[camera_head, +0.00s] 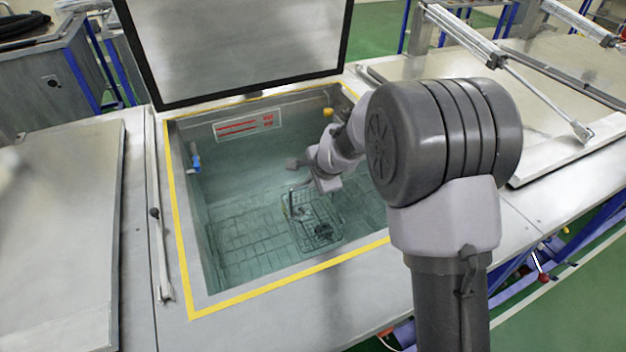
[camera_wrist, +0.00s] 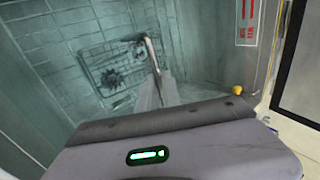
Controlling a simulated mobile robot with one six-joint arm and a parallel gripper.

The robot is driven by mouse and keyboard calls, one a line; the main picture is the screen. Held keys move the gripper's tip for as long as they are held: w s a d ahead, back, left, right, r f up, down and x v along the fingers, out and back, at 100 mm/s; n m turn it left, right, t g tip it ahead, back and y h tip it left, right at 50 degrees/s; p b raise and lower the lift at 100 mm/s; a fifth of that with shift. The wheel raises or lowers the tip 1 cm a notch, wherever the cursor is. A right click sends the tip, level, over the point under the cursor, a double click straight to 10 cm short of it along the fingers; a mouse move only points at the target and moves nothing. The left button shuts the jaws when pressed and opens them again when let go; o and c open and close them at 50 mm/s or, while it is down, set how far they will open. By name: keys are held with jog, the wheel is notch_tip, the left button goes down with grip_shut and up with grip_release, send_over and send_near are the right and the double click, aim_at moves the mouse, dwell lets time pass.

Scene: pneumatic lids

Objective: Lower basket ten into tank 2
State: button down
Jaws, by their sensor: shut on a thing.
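The tank (camera_head: 178,225) in the middle of the bench is open, with a yellow-edged rim and its lid (camera_head: 235,45) raised at the back. A wire basket (camera_head: 318,228) with dark parts in it hangs inside the tank, low over the gridded floor; whether it touches the floor I cannot tell. My gripper (camera_head: 308,185) reaches down into the tank and is shut on the basket's upright handle. In the wrist view the metal handle (camera_wrist: 153,52) runs up to my gripper (camera_wrist: 158,92), and the basket (camera_wrist: 112,72) lies below. No basket or tank number is readable.
Shut lids flank the tank at the left (camera_head: 60,230) and right (camera_head: 450,75). A pneumatic cylinder (camera_head: 465,35) with its rod lies above the right lid. A red-lettered sign (camera_head: 245,125) and a blue fitting (camera_head: 195,158) are on the tank's inner walls.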

jog(key=shift+f+b, duration=0.4)
jog(key=shift+f, duration=0.3)
jog(key=shift+f+b, duration=0.55)
jog(key=c, duration=1.5)
grip_release()
jog(key=shift+o, duration=0.2)
jog(key=w+a+r+p+v, duration=0.1)
jog(key=w+p+v, duration=0.1)
jog(key=p+v, duration=0.6)
jog(key=w+a+r+p+v, duration=0.1)
jog(key=p+v, duration=0.7)
jog(key=v, duration=1.1)
jog(key=shift+w+r+p, duration=0.35)
jog(key=shift+w+r, duration=0.45)
jog(key=shift+r, duration=0.15)
